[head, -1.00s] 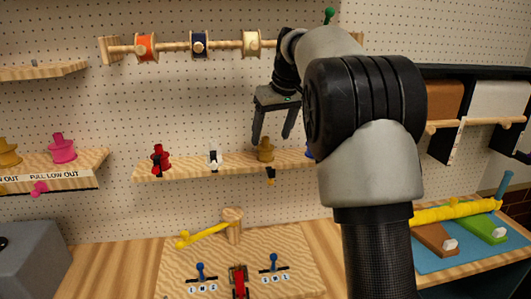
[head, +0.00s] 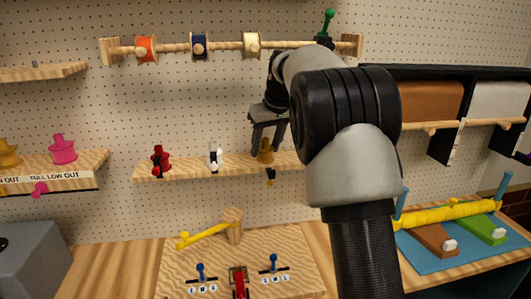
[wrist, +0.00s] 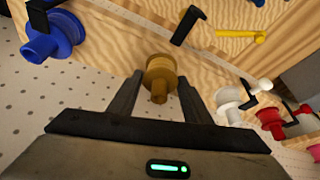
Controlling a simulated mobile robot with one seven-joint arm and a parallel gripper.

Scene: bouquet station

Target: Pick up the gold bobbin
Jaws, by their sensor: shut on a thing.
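The gold bobbin (head: 265,153) stands on the narrow wooden shelf (head: 190,170) on the pegboard. My gripper (head: 267,146) has come down over it from above, with one finger on each side. In the wrist view the gold bobbin (wrist: 160,74) sits between the fingertips (wrist: 160,82), and the gripper is shut on it. The bobbin appears to be still at shelf level; the exact contact under it is hard to see.
On the same shelf stand a red bobbin (head: 160,159) and a white bobbin (head: 214,156). A blue bobbin (wrist: 54,35) is on the other side, hidden by my arm in the head view. A rod with several spools (head: 230,45) runs above.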

